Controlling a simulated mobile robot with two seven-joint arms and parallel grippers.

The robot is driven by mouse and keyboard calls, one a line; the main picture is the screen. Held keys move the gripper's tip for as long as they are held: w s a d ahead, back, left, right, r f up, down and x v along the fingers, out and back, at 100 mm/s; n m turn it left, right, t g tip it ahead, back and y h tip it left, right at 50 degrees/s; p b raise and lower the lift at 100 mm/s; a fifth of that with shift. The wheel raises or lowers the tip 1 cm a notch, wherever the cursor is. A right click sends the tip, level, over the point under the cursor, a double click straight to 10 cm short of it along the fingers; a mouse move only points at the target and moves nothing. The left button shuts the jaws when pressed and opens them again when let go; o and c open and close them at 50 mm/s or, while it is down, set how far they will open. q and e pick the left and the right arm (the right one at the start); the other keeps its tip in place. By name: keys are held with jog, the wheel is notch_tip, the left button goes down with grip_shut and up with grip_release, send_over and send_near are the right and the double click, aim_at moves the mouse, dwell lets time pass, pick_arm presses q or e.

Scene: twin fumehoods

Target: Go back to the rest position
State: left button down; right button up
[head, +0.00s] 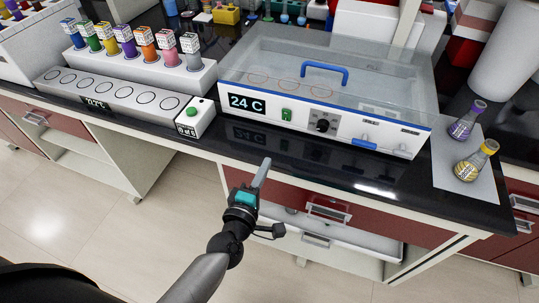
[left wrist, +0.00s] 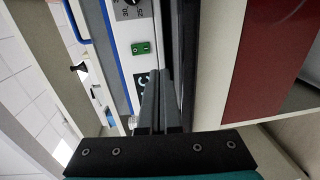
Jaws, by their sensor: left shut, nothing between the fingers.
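My left gripper (head: 262,172) is shut and empty, in front of the black counter's front edge in the head view. It also shows in the left wrist view (left wrist: 162,75), with its two fingers together and pointing toward the counter edge and the front panel of the white water bath. The fingers appear apart from the counter. My right gripper is in neither view.
The white bath (head: 380,139) reads 24 C and has a clear lid with a blue handle (head: 324,70). A stirrer plate (head: 120,98) and a rack of colored tubes (head: 140,68) stand left. Two flasks (head: 476,161) stand right on a grey mat (head: 447,177). Floor is free at left.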

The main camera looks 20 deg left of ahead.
pick_arm(q)
jog(key=shift+s, duration=0.4)
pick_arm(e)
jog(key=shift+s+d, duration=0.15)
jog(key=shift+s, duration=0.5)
